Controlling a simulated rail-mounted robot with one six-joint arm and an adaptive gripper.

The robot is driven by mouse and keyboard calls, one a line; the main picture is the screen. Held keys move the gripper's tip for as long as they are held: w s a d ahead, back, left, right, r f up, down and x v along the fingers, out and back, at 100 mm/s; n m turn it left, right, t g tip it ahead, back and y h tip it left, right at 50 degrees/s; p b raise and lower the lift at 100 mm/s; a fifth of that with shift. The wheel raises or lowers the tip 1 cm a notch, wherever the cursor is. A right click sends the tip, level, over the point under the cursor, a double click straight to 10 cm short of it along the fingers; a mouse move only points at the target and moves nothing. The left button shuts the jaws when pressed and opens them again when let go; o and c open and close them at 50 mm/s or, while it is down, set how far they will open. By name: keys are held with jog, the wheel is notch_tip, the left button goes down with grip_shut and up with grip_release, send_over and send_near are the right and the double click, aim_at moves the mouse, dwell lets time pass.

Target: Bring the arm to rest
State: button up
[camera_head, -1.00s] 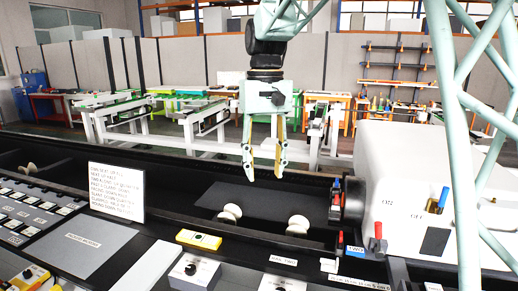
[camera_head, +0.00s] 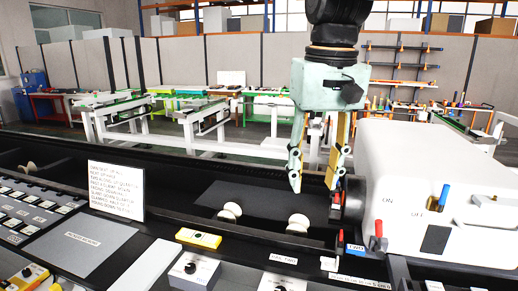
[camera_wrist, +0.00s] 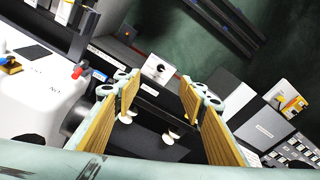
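My gripper (camera_head: 316,184) hangs pointing down in the head view, above the black bench and just left of the white machine housing. Its two fingers stand apart with nothing between them. In the wrist view my gripper (camera_wrist: 160,97) also shows its fingers spread, with yellow-brown inner pads and an empty gap. My arm enters from the top of the head view, and its upper links are cut off by the frame.
The white housing (camera_head: 405,165) with ON and OFF labels and red and blue levers stands close at the right. White knobs (camera_head: 298,222), a yellow device (camera_head: 198,240) and a text sign (camera_head: 116,190) sit on the bench.

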jog(key=s+d+f+t, duration=0.1)
jog(key=s+d+f, duration=0.1)
jog(key=s, duration=0.7)
jog(key=s+d+f+m+t+b, duration=0.1)
jog(key=s+d+f, duration=0.2)
jog(key=s, duration=0.5)
jog(key=s+d+f, duration=0.3)
jog(key=s+d, duration=0.1)
jog(key=s, duration=0.5)
jog(key=shift+s+d+m+t, duration=0.15)
jog(key=shift+s+m+t, duration=0.2)
jog(key=shift+m+t, duration=0.05)
jog(key=shift+d+r, duration=0.1)
